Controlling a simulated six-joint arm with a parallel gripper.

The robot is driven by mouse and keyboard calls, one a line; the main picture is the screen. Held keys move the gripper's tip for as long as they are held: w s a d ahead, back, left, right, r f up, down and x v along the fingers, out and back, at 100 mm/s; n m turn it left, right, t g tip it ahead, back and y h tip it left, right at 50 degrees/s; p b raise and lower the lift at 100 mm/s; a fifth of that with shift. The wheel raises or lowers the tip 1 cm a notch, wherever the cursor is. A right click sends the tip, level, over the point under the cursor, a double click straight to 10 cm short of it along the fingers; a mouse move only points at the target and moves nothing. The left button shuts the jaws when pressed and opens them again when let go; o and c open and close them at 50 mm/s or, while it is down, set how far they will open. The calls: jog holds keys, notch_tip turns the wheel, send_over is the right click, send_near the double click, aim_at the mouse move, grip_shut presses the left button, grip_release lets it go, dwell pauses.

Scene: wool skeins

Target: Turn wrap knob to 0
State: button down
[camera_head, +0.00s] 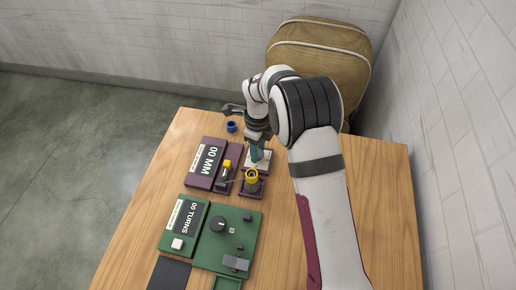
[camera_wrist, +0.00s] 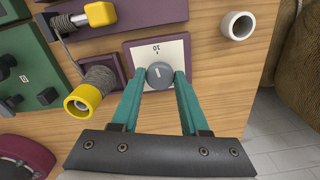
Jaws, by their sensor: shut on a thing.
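A round grey knob (camera_wrist: 159,75) with a pale pointer line sits on a cream dial plate (camera_wrist: 144,54) with small printed figures, on a purple base. My gripper (camera_wrist: 160,78) has its two teal fingers on either side of the knob, closed on it. In the head view, my gripper (camera_head: 257,150) is down at the cream plate (camera_head: 264,160), and the knob is hidden by the fingers and wrist. The knob's exact setting is too small to read.
A yellow-ended spool (camera_wrist: 81,103) wound with grey thread stands close left of the fingers. A purple unit (camera_head: 206,163) reads "00 MM". A green unit (camera_head: 223,238) reads "00 TURNS" and has a black knob (camera_head: 217,224).

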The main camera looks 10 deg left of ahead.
jog(key=n, duration=1.2)
jog(key=shift+n, duration=0.3)
jog(key=n, duration=0.4)
jog(key=shift+n, duration=0.3)
jog(key=n, duration=1.3)
jog(key=shift+n, duration=2)
